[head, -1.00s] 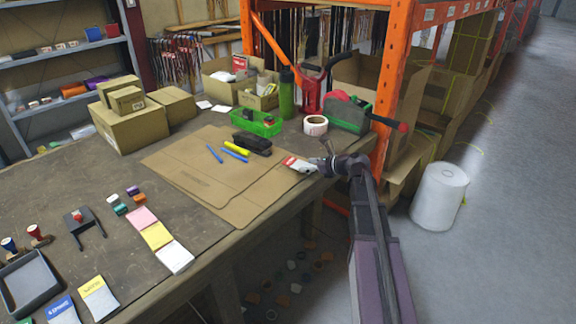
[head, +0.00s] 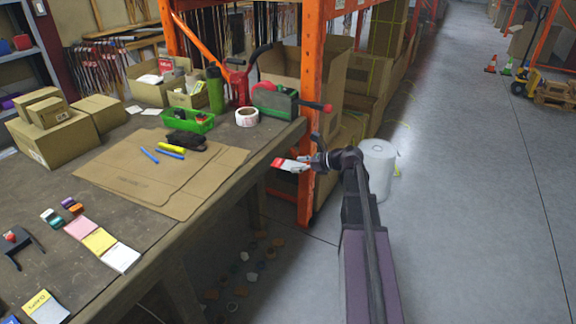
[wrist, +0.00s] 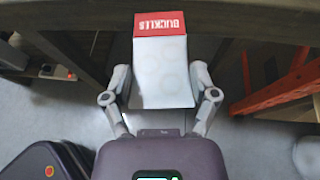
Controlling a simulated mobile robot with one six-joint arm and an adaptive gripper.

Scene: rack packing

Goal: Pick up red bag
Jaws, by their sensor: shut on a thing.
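The red bag (head: 288,164) is a small flat white packet with a red top band. In the head view the bag is held in the air just off the right edge of the workbench (head: 215,215). The bag's lower end lies close to the gripper's palm.
Flat cardboard (head: 150,175) with pens lies on the bench. A green tray (head: 188,122), a tape roll (head: 246,117) and a tape dispenser (head: 280,101) stand near the back edge. An orange rack post (head: 310,110) rises close behind my gripper. A white roll (head: 377,170) stands on the floor, with open floor right.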

